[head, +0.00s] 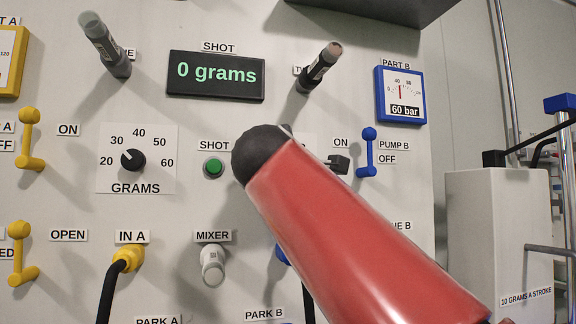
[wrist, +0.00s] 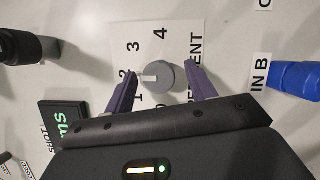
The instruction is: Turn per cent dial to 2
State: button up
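The per cent dial (wrist: 166,77) is a round grey knob on a white plate in the wrist view, with the numbers 0 to 4 around it. Its white pointer points left, close to the 2. Part of the lettering is hidden by my right finger. My gripper (wrist: 160,67) is open, with one dark finger on each side of the knob and a visible gap on both sides. I cannot tell how deep the fingertips reach. In the head view my red arm hides the dial and my gripper.
In the wrist view a blue IN B fitting (wrist: 296,78) sticks out at the right and a dark cylinder (wrist: 28,47) at the left. The head view shows the grams dial (head: 133,159), green shot button (head: 213,168) and blue pump B lever (head: 367,152) around my arm.

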jog(key=s+b, duration=0.1)
jog(key=s, duration=0.6)
jog(key=shift+s+a+f+b, duration=0.3)
jog(key=shift+s+a, duration=0.1)
